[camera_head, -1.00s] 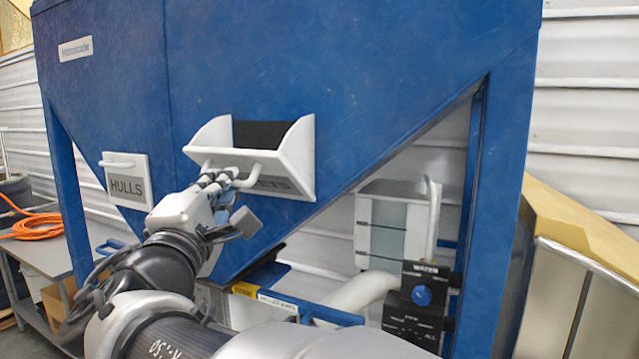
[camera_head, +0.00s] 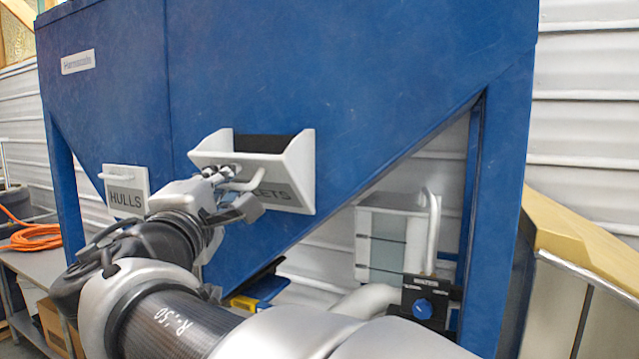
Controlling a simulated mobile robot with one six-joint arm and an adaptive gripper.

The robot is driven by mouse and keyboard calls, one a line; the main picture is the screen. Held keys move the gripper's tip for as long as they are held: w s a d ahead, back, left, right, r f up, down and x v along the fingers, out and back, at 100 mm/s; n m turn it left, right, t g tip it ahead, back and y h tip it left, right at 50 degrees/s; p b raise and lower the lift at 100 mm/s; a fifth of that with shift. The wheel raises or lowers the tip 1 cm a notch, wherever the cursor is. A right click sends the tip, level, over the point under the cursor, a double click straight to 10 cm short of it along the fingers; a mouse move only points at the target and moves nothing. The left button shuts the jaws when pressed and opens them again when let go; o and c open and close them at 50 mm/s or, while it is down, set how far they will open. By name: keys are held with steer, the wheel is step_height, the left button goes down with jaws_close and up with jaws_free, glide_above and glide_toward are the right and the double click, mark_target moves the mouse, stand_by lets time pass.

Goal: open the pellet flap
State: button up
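The pellet flap (camera_head: 292,189) is a white bin-like door with side walls on the blue hopper. It is tilted outward, and a dark opening (camera_head: 265,143) shows behind its upper edge. Its label is partly hidden by my arm, with "ETS" readable. A white bar handle (camera_head: 246,182) sticks out from its front. My gripper (camera_head: 220,172) is at the left part of this handle, with its fingertips against or very near it. The fingers overlap the handle in this view, so I cannot tell whether they are closed around it.
A white HULLS flap (camera_head: 125,198) with its own handle is shut at the left. A black control box with a blue knob (camera_head: 424,308) and a white tank (camera_head: 385,235) stand at the lower right. A blue hopper leg (camera_head: 505,190) is at the right.

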steer(key=s+f, duration=0.1)
steer(key=s, duration=0.6)
steer(key=shift+s+f, duration=0.15)
steer(key=shift+s, duration=0.1)
